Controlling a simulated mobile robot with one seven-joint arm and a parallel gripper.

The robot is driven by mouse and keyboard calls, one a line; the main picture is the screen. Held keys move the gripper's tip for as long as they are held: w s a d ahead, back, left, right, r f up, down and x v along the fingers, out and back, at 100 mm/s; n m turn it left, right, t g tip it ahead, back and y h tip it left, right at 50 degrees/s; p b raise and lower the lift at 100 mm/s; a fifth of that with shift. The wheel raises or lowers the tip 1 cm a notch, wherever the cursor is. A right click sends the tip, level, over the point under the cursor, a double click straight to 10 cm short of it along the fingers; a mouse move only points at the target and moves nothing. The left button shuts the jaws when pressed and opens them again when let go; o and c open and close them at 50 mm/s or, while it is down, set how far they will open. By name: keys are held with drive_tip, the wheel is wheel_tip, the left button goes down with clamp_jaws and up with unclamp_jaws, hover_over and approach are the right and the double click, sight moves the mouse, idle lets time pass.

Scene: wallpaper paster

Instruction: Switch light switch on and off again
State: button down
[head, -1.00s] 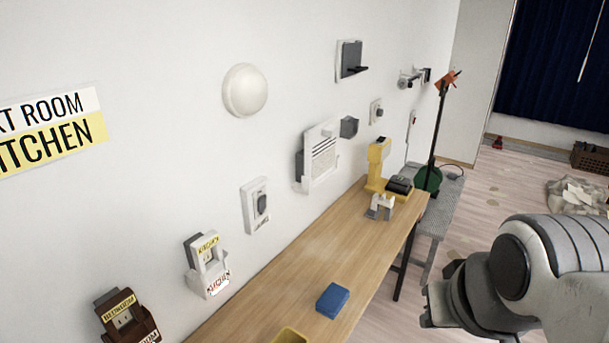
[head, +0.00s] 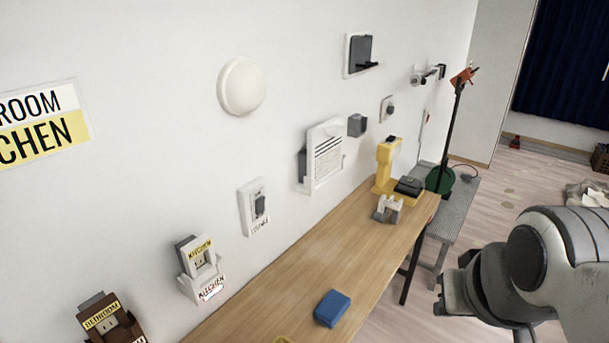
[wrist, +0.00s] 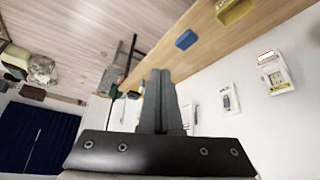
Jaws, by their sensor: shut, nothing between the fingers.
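A white wall plate with a dark grey rocker (head: 259,207) is on the wall above the wooden bench; it looks like a light switch. It also shows in the wrist view (wrist: 230,98), right of my fingers. Which way its rocker is tipped is too small to tell. A smaller white plate with a dark knob (head: 387,108) is farther along the wall. My gripper (wrist: 160,75) is shut and empty, well away from the wall. In the head view my arm is at the lower right, out beyond the bench.
A wooden bench (head: 330,250) runs along the wall, with a blue block (head: 332,308) and a yellow tool (head: 388,165) on it. White kitchen-labelled (head: 200,268) and brown bedroom-labelled (head: 108,318) boxes are on the wall.

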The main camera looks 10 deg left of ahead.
drive_tip(key=w+a+f+n+t+y+b, duration=0.15)
drive_tip(key=w+t+b, duration=0.3)
drive_tip(key=w, duration=1.05)
drive_tip(key=w+a+f+n+t+y+b, duration=0.1)
drive_tip(key=w+a+f+n+t+b, duration=0.4)
drive_tip(key=w, duration=1.1)
drive_tip(key=w+a+f+n+g+y+b, duration=0.2)
drive_tip(key=a+f+y+b, duration=0.2)
drive_tip(key=a+f+y, duration=0.2)
drive_tip(key=w+a+f+n+g+y+b, duration=0.2)
drive_tip(key=a+f+n+g+y+b, duration=0.1)
drive_tip(key=a+f+y, duration=0.3)
drive_tip(key=a+y+b, duration=0.1)
drive_tip(key=a+y, duration=0.1)
drive_tip(key=shift+a+f+g+y+b, duration=0.15)
drive_tip(key=shift+f+g+y+b, duration=0.15)
drive_tip(key=shift+f+g+y, duration=0.1)
drive_tip(key=shift+a+n, duration=0.1)
drive_tip(key=shift+n, duration=0.15)
approach(262, 201)
drive_tip(key=x, duration=0.6)
drive_tip(key=shift+w+a, duration=0.2)
drive_tip(key=shift+a, duration=0.15)
drive_tip(key=shift+r, duration=0.1)
